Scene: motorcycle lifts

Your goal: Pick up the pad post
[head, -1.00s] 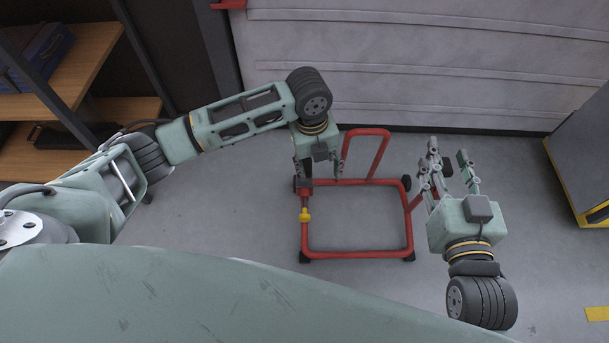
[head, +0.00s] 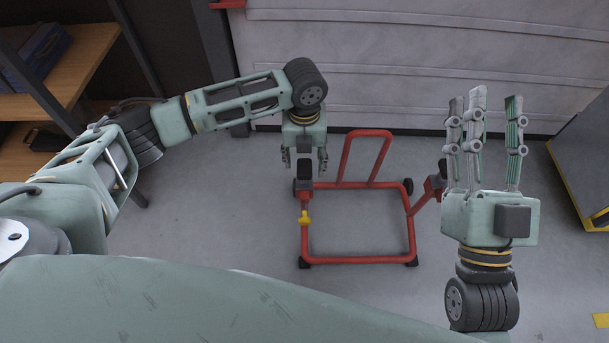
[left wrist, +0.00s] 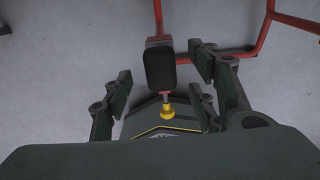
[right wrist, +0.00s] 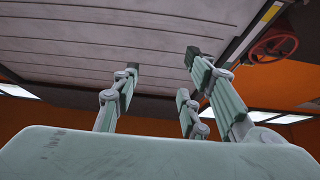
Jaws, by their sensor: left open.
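A red stand frame (head: 360,260) rests on the floor. At its left side is a post with a black pad (head: 304,172) on top and a yellow knob (head: 304,218) below it. A second black pad (head: 443,168) stands at the frame's right side. My left gripper (head: 304,165) is open above the left post. In the left wrist view the black pad (left wrist: 160,68) shows between the open fingers, with no clear contact. My right gripper (head: 487,100) is open and empty, its fingers pointing up in the head view, to the right of the stand.
A pale ribbed shutter (head: 420,60) closes off the back. A wooden shelf unit (head: 75,75) stands at the left and a grey cabinet (head: 585,160) with a yellow edge at the right. Grey floor (head: 220,215) is clear around the stand.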

